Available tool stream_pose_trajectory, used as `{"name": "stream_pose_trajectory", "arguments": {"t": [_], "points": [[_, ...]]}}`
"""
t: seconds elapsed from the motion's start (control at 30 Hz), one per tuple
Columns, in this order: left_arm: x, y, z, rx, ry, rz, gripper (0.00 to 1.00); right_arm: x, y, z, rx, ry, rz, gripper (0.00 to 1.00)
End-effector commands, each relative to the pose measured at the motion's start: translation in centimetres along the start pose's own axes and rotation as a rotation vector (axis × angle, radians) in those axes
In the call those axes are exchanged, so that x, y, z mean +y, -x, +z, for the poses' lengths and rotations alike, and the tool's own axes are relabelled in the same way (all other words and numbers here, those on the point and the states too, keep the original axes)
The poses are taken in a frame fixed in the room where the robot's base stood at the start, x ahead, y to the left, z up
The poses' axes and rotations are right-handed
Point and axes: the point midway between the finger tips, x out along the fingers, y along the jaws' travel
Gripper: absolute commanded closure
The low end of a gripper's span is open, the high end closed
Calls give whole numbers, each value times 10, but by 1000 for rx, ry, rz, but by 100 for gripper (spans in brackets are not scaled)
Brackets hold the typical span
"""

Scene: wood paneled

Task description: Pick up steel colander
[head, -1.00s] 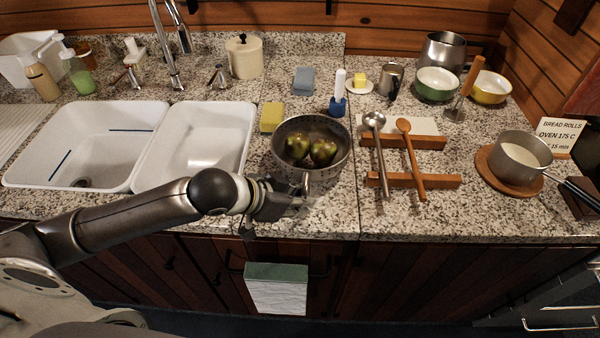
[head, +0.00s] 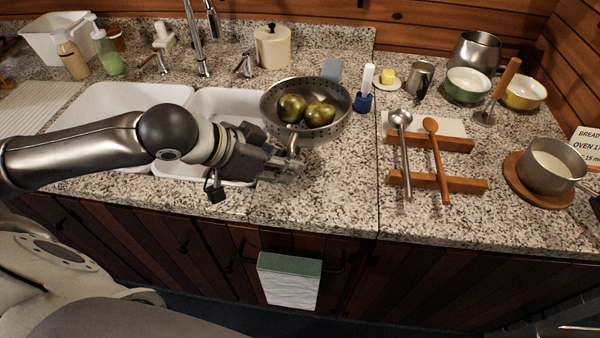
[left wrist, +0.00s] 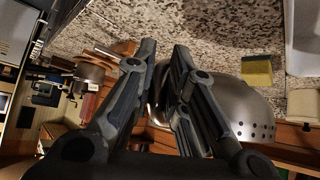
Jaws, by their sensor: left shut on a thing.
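The steel colander (head: 332,137) has a perforated rim and holds two dark green-and-red fruits (head: 306,110). It hangs above the counter beside the right sink basin and stays about upright, slightly tilted. My left gripper (head: 291,166) is shut on the colander's handle at its near side. In the left wrist view the colander (left wrist: 243,106) shows its outer wall and row of holes, right of my left gripper's fingers (left wrist: 163,52). The grip on the handle is mostly hidden by the fingers. My right gripper is not in view.
Two white sink basins (head: 115,98) lie left. A spoon rack (head: 440,182) carries a ladle and a wooden spoon. A saucepan (head: 551,165) sits on a round board at right. The near counter below the colander is clear.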

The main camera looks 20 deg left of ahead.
Motion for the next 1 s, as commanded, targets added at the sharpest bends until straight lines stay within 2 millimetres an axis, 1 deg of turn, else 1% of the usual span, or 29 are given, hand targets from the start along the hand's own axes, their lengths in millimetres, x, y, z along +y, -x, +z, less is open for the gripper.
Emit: {"name": "stream_pose_trajectory", "arguments": {"t": [0.1, 0.37, 0.77, 0.83, 1.0], "points": [[-7, 10, 3, 2, -7, -7, 100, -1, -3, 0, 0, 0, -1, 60], [-13, 27, 7, 2, -10, -6, 100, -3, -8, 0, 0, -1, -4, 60], [-23, 48, 13, 3, -8, -4, 100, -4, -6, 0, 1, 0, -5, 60], [-25, 55, 12, 2, -7, -2, 100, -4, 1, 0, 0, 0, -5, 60], [-29, 64, 16, 3, -6, 1, 100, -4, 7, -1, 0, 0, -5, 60]]}}
